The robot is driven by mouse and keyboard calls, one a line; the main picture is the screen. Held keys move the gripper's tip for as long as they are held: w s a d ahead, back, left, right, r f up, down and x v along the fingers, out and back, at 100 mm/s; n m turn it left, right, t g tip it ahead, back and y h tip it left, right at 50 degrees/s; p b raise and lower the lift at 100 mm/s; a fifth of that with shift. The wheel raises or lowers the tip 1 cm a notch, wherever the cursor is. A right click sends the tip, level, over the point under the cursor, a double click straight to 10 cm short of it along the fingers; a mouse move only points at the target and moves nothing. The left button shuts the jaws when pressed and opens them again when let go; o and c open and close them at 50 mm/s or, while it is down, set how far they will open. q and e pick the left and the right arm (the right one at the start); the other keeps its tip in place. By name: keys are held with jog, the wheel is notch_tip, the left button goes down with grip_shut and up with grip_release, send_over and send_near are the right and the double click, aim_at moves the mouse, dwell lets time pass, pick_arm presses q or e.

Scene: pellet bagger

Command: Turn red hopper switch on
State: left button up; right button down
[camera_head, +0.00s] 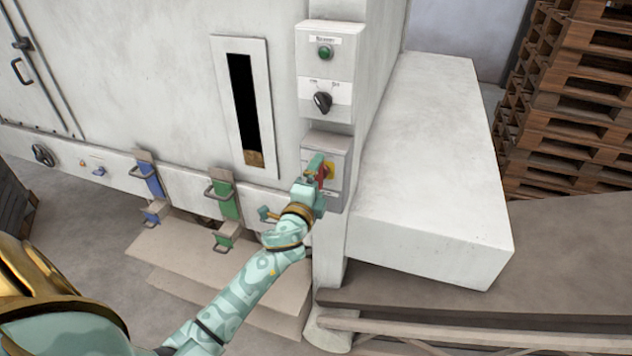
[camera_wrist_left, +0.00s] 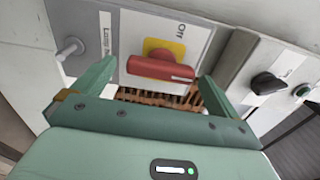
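The red hopper switch (camera_head: 321,174) is a red rotary handle on a yellow plate, low on the grey control panel. In the left wrist view the red handle (camera_wrist_left: 160,68) lies crosswise, slightly tilted, with the word "Off" beside its yellow plate (camera_wrist_left: 166,47). My left gripper (camera_head: 314,184) is at the switch. In the wrist view its two fingers (camera_wrist_left: 156,77) are spread apart, one past each end of the handle, with visible gaps. It holds nothing. In the head view the gripper partly hides the switch. My right gripper is not in view.
Above the switch are a black selector knob (camera_head: 323,102) and a green button (camera_head: 325,52). Blue (camera_head: 150,181) and green (camera_head: 224,201) brackets with handles stick out to the left. A big white box (camera_head: 430,160) stands right of the panel, with stacked pallets (camera_head: 570,100) behind.

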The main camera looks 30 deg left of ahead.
pick_arm(q)
jog(key=b+v, duration=0.3)
jog(key=v, duration=1.3)
jog(key=shift+s+d, duration=0.1)
jog(key=shift+d, duration=0.05)
